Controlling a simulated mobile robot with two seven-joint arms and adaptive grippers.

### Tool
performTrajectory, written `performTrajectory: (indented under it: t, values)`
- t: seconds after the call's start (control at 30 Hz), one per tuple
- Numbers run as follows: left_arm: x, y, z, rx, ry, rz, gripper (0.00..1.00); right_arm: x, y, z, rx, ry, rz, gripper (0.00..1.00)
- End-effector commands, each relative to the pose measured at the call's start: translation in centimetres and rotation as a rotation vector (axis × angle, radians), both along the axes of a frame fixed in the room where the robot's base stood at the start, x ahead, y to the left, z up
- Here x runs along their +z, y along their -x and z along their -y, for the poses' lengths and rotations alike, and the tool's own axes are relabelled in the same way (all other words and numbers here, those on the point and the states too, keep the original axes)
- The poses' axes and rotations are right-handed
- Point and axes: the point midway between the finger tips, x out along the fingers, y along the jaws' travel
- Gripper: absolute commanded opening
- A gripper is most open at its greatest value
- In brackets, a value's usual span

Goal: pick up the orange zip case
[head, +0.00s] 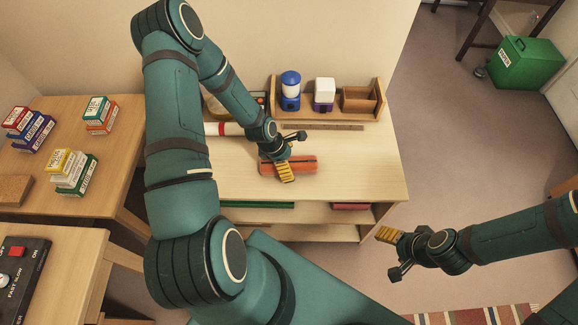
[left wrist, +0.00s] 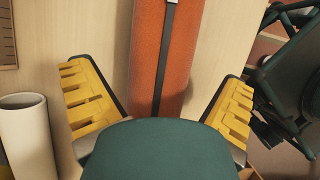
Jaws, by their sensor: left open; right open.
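The orange zip case (head: 305,164) lies on the top of the wooden desk, with a dark zip line along it. In the left wrist view the zip case (left wrist: 147,55) runs between the two yellow fingers, with the dark zip and its metal pull on top. My left gripper (left wrist: 160,105) is open over the case, one finger on each side; I cannot tell whether they touch it. In the head view my left gripper (head: 287,155) partly covers the case. My right gripper (head: 389,254) is open and empty, over the floor in front of the desk.
The desk's right end (head: 370,170) is clear. Small boxes (head: 75,172) stand on the left table.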

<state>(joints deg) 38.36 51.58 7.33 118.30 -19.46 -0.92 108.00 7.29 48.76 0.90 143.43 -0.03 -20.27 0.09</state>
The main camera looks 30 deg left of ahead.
Motion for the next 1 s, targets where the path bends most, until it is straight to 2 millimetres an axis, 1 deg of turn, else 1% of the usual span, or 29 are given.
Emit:
performTrajectory:
  t: [0.03, 0.13, 0.23, 0.43, 0.47, 0.5, 0.57, 0.6, 0.63, 0.67, 1.0]
  values:
    - [-0.9, -0.2, 0.3, -0.001, 0.000, 0.000, 0.99, -0.4, -0.1, 0.0, 0.000, 0.000, 0.001, 0.67]
    - [-1.7, -0.4, 0.5, -0.001, -0.001, 0.001, 0.99, -0.6, -0.1, 0.0, -0.001, 0.000, 0.003, 0.67]
    - [-2.0, -0.5, 0.6, 0.000, -0.001, 0.001, 0.99, -0.7, -0.1, 0.0, -0.001, 0.000, 0.003, 0.67]
    - [-2.0, -0.5, 0.6, 0.000, -0.001, 0.001, 0.99, -0.6, -0.1, 0.0, -0.001, 0.000, 0.004, 0.67]
    - [-2.0, -0.5, 0.6, 0.000, -0.001, 0.001, 0.88, -0.6, -0.1, 0.0, -0.001, 0.000, 0.003, 0.67]
    - [-2.0, -0.5, 0.6, 0.000, -0.001, 0.001, 0.74, -0.6, -0.1, 0.0, -0.001, 0.000, 0.004, 0.67]
    - [-2.0, -0.5, 0.6, 0.000, -0.001, 0.001, 0.53, -0.6, -0.1, 0.0, -0.001, 0.000, 0.003, 0.67]
    - [-2.0, -0.5, 0.6, 0.000, -0.001, 0.001, 0.39, -0.6, -0.1, 0.0, -0.001, 0.000, 0.003, 0.67]
    - [-2.0, -0.5, 0.6, 0.000, -0.001, 0.001, 0.29, -0.6, -0.1, 0.0, -0.001, 0.000, 0.003, 0.67]
    - [-2.0, -0.5, 0.6, 0.000, -0.001, 0.001, 0.23, -0.6, -0.1, 0.0, -0.001, 0.000, 0.003, 0.67]
    - [-1.8, -0.5, 0.6, 0.001, -0.001, 0.002, 0.23, -0.5, -0.1, 0.0, -0.001, 0.000, 0.003, 0.67]
